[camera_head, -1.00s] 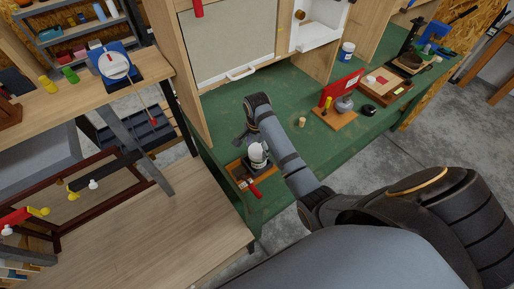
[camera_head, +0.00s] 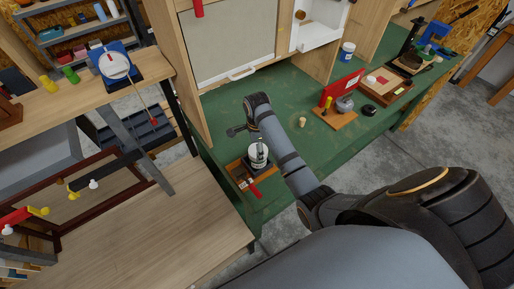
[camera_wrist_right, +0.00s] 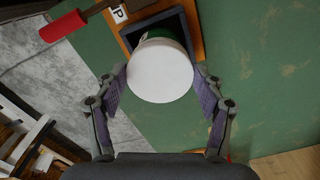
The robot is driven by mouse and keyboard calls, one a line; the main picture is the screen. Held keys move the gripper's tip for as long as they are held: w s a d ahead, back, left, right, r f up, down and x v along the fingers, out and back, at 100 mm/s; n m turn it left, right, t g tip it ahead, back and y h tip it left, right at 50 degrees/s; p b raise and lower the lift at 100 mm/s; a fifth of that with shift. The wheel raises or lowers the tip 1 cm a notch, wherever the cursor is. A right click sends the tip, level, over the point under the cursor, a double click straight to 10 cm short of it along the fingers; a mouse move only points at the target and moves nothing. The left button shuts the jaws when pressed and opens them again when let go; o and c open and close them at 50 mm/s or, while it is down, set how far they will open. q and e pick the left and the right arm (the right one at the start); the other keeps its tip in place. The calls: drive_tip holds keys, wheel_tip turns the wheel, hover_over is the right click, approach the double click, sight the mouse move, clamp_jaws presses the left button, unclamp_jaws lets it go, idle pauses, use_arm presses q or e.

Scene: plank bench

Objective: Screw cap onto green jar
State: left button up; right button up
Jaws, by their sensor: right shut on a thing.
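In the right wrist view, a round white cap (camera_wrist_right: 160,76) fills the space between the fingers of my right gripper (camera_wrist_right: 160,85). The gripper is shut on it. A sliver of the green jar (camera_wrist_right: 155,33) shows under the cap's far edge. The rest of the jar and any thread are hidden, so I cannot tell how far the cap sits on it. The jar stands in a dark square holder (camera_wrist_right: 186,32) on a wooden board, seen in the head view (camera_head: 237,170) at the bench's near left. My left gripper is not in view.
A red panel on a wooden base (camera_head: 343,88) and a small wooden peg (camera_head: 330,122) stand farther right. The green bench (camera_head: 290,92) has bare room between.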

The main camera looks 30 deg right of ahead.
drive_tip(key=shift+f+m, duration=0.1)
drive_tip(key=shift+m, duration=1.3)
drive_tip(key=m, duration=0.3)
drive_tip(key=shift+m, duration=0.3)
drive_tip(key=o, duration=1.3)
